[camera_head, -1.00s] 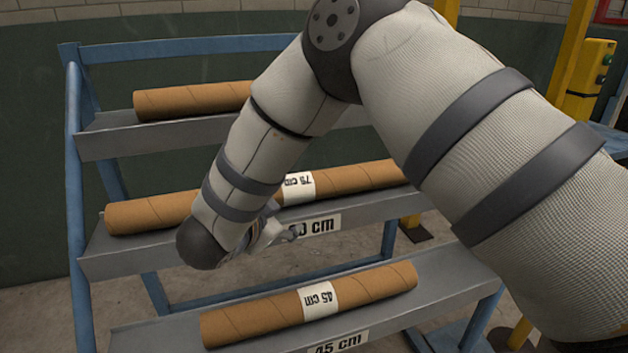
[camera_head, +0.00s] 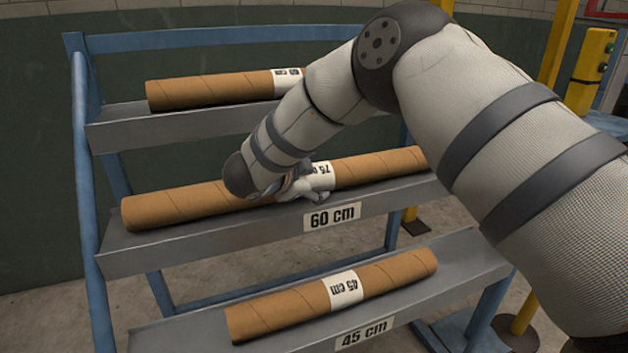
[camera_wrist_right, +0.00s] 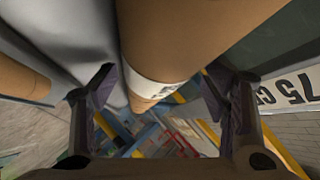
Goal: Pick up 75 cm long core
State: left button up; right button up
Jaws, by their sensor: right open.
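The long brown core labelled 75 cm (camera_head: 385,166) lies along the middle shelf, whose front plate reads 60 cm. My right gripper (camera_head: 316,191) is just in front of it, beside its white label, and partly covered by my wrist. In the right wrist view, the open fingers of my right gripper (camera_wrist_right: 165,108) stand on either side of a brown core with a white label (camera_wrist_right: 150,90). I cannot tell whether they touch it. My left gripper is not in view.
A core (camera_head: 195,93) lies on the top shelf, partly behind my arm. A 45 cm core (camera_head: 285,307) lies on the bottom shelf, marked 45 cm. A 75 cm plate (camera_wrist_right: 290,90) shows in the wrist view. The rack's blue frame (camera_head: 85,190) stands left; yellow posts stand right.

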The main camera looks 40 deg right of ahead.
jog(key=shift+r, duration=0.1)
grip_shut()
